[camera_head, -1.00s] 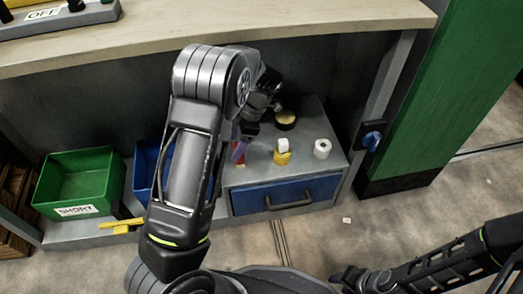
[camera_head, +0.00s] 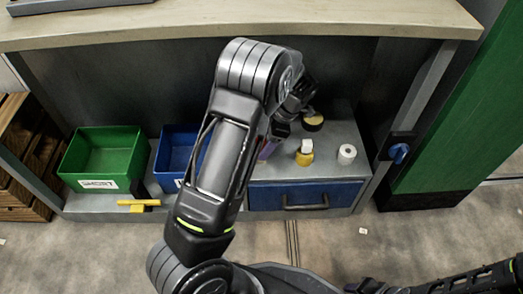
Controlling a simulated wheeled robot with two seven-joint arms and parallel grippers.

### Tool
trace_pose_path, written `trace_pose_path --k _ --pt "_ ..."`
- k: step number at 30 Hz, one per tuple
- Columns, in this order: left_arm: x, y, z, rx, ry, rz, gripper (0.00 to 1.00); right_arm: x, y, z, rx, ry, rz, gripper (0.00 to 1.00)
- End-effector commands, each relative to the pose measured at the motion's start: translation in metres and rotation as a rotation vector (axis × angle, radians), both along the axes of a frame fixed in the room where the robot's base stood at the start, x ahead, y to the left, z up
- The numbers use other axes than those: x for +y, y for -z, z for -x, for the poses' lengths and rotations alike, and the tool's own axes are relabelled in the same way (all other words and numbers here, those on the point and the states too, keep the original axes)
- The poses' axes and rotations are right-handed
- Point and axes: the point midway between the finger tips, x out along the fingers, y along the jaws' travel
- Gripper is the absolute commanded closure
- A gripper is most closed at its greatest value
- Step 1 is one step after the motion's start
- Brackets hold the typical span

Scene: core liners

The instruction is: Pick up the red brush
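A small reddish-purple thing (camera_head: 267,150), perhaps the red brush, shows on the grey cabinet top just right of my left forearm. My arm hides most of it, so its shape is unclear. My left gripper (camera_head: 277,132) points down at it from just above. Its fingertips are small and dark, and I cannot tell whether they are open or touching the thing. My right gripper (camera_head: 372,287) is at the bottom edge, low over the floor and far from the cabinet. Its fingers are too cut off to judge.
The cabinet top also holds a yellow bottle with a white top (camera_head: 305,153), a white roll (camera_head: 346,154) and a black-and-yellow round thing (camera_head: 313,122). Left are a green bin (camera_head: 104,160), a blue bin (camera_head: 176,150) and a yellow-handled tool (camera_head: 139,204). The wooden worktop (camera_head: 250,22) overhangs behind.

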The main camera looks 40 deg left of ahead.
Motion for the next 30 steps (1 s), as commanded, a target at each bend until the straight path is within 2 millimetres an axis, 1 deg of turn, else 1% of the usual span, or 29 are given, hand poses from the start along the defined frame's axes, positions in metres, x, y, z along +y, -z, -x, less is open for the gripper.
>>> trace_pose_path --k 4,7,13,18,30 --pt "0.0 0.0 0.0 0.0 0.0 0.0 0.35 0.0 0.0 0.0 -0.001 0.0 0.0 0.64" --pt "0.002 0.005 0.001 0.001 0.0 0.0 0.35 0.0 0.004 -0.001 -0.002 0.001 0.0 0.64" --pt "0.01 0.033 0.009 0.003 -0.002 0.001 0.35 0.0 0.025 -0.003 -0.008 0.004 0.001 0.64" --pt "0.015 0.047 0.013 0.001 -0.001 0.0 0.35 0.001 0.03 -0.005 -0.014 0.006 0.002 0.64" --pt "0.016 0.047 0.013 0.001 0.0 -0.001 0.35 0.001 0.029 -0.005 -0.014 0.006 0.003 0.64"
